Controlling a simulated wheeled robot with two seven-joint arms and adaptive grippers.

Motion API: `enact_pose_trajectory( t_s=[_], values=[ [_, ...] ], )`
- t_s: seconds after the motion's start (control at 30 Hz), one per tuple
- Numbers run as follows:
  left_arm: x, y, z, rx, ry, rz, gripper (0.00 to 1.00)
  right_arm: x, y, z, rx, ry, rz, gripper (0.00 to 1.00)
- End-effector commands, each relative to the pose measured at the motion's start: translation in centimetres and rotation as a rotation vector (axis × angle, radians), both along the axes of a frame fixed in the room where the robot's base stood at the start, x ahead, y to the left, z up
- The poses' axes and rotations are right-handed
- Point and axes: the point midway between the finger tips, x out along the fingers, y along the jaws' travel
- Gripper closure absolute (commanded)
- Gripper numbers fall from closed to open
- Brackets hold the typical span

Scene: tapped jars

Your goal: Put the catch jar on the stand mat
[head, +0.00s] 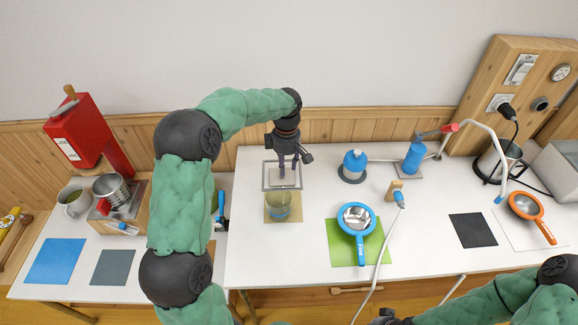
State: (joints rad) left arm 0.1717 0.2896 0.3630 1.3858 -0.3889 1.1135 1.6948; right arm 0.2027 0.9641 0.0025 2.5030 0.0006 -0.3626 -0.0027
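A clear jar with a yellowish tint (278,207), which looks like the catch jar, stands on a tan mat (297,216) near the middle of the white table. Which mat is the stand mat I cannot tell for sure. My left gripper (288,172) points down just behind the jar, over a square grey-rimmed frame or clear box (265,180). Its two fingers look apart, with nothing clearly between them. Only a dark part of my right gripper (384,318) shows at the bottom edge, and its fingers are not clear.
A blue-handled pan (361,246) lies on a green mat (338,258). A black mat (472,231) and an orange pan (528,206) are at right. Blue (55,261) and grey (112,267) mats lie on the left table.

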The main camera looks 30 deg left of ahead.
Motion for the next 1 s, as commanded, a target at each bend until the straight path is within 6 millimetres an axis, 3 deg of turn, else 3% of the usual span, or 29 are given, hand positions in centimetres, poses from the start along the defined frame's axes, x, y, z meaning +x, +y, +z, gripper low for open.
enact_pose_trajectory(
  t_s=[0.53,1.0],
  values=[
    [0.0,0.0,-0.9,0.000,0.000,0.000,0.64,0.0,0.0,-0.4,0.000,0.000,0.000,1.00],
    [-0.3,0.0,-8.2,0.000,0.001,0.000,0.64,0.0,0.0,-2.4,0.000,0.000,0.000,1.00]
  ],
)
